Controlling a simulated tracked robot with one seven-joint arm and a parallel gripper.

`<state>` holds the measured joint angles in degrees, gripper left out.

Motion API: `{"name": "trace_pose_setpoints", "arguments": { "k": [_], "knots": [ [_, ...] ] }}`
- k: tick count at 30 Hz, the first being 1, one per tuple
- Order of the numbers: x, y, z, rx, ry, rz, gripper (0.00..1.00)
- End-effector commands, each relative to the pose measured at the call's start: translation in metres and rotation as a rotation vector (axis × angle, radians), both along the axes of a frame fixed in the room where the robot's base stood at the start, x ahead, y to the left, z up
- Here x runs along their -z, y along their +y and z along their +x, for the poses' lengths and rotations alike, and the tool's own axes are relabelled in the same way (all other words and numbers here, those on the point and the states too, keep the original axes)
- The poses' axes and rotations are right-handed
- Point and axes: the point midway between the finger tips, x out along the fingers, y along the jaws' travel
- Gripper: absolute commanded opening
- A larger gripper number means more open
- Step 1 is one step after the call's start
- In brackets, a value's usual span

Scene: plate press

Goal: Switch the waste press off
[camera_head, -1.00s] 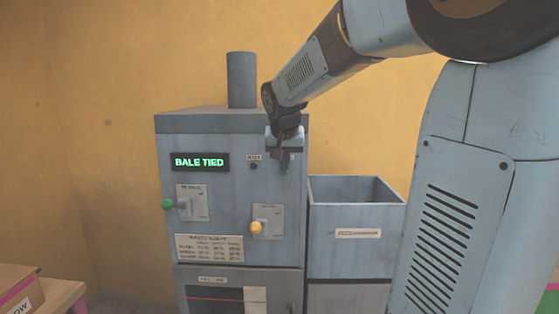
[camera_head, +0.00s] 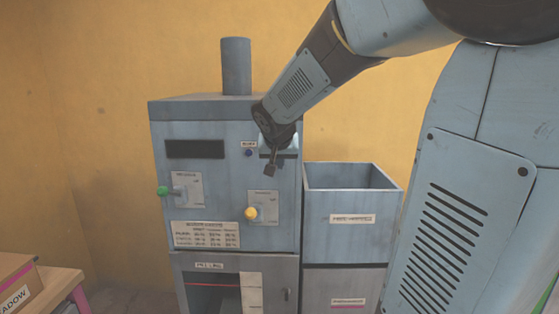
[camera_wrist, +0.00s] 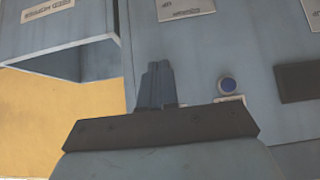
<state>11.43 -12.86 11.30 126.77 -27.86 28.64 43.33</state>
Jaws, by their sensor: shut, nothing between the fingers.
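The waste press (camera_head: 225,135) is a grey-blue cabinet with a pipe on top. Its display (camera_head: 194,149) is dark and blank. A small round blue button (camera_head: 248,153) sits right of the display under a label; it also shows in the wrist view (camera_wrist: 227,85). A lever with a green knob (camera_head: 162,191) is at the left of the panel and one with a yellow knob (camera_head: 251,213) lower right. My gripper (camera_head: 271,171) is shut and empty in front of the upper right panel, right of the blue button. Its fingers (camera_wrist: 157,85) show in the wrist view.
An open-topped grey bin (camera_head: 348,246) with a label stands right of the press. A table with a box (camera_head: 18,282) is at the lower left. The yellow wall is behind. A hatch opening (camera_head: 213,292) is low on the press.

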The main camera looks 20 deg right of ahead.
Motion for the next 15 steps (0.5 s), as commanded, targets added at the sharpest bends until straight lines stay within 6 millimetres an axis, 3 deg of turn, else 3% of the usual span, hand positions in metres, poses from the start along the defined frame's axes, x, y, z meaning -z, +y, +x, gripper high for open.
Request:
{"name": "trace_pose_setpoints", "arguments": {
  "k": [15],
  "knots": [
    [-0.014, 0.000, 0.000, 0.000, -0.001, 0.000, 0.00]
  ]
}}
